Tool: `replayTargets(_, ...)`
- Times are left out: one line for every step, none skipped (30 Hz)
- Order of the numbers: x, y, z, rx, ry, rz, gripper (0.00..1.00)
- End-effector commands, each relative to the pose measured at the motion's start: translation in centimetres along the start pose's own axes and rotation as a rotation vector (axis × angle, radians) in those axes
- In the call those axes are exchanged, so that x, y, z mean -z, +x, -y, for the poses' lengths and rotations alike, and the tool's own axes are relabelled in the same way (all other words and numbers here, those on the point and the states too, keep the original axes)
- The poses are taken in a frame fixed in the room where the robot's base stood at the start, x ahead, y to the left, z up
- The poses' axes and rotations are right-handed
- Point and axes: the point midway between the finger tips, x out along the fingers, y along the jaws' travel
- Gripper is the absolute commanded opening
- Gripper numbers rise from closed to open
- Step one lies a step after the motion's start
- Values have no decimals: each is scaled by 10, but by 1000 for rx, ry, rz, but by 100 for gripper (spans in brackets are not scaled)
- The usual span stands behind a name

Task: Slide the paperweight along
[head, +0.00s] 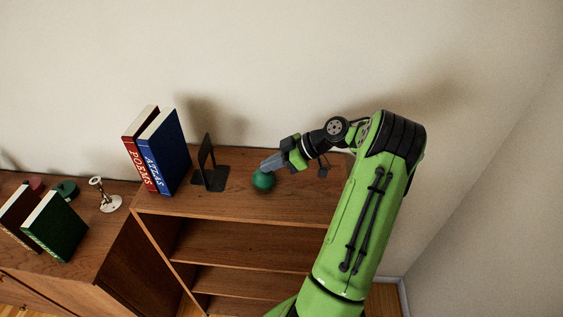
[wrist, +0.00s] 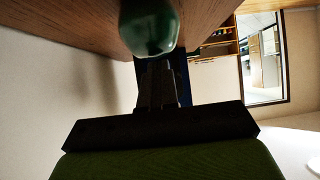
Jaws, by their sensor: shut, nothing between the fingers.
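The paperweight (head: 263,180) is a round, dark green, glossy ball on the top board of the wooden bookcase. In the wrist view the paperweight (wrist: 149,28) shows large at the top, just beyond the fingertips. My gripper (head: 268,165) is shut and empty, with its fingers low at the back right side of the paperweight. In the wrist view my gripper (wrist: 158,70) also looks closed. The fingertips look very near the paperweight; I cannot tell whether they touch it.
A black bookend (head: 208,170) stands left of the paperweight, with bare board between. The blue atlas (head: 168,150) and red poems book (head: 139,160) stand beyond it. A lower cabinet (head: 85,235) at left bears a green book (head: 55,228) and a candlestick (head: 106,196). The wall is behind.

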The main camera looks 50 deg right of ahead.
Motion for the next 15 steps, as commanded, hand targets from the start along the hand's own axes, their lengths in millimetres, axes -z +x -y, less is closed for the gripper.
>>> replayTargets(-9, 4, 0, 2, 8, 5, 0)
replayTargets(-9, 4, 0, 2, 9, 5, 0)
replayTargets(-10, 4, 0, 3, 10, 6, 0)
replayTargets(-10, 4, 1, 3, 12, 7, 0)
replayTargets(-10, 4, 1, 4, 13, 8, 0)
replayTargets(-11, 4, 1, 5, 15, 8, 0)
replayTargets(-11, 4, 1, 6, 15, 9, 0)
replayTargets(-11, 4, 1, 6, 16, 9, 0)
replayTargets(-12, 4, 2, 7, 17, 9, 0)
replayTargets(-12, 4, 2, 8, 18, 9, 0)
replayTargets(-12, 4, 2, 8, 19, 9, 0)
replayTargets(-14, 2, 2, 9, 21, 9, 0)
replayTargets(-16, 0, 2, 8, 22, 9, 0)
replayTargets(-18, -4, 1, 7, 24, 9, 0)
replayTargets(-22, -10, 1, 6, 25, 10, 0)
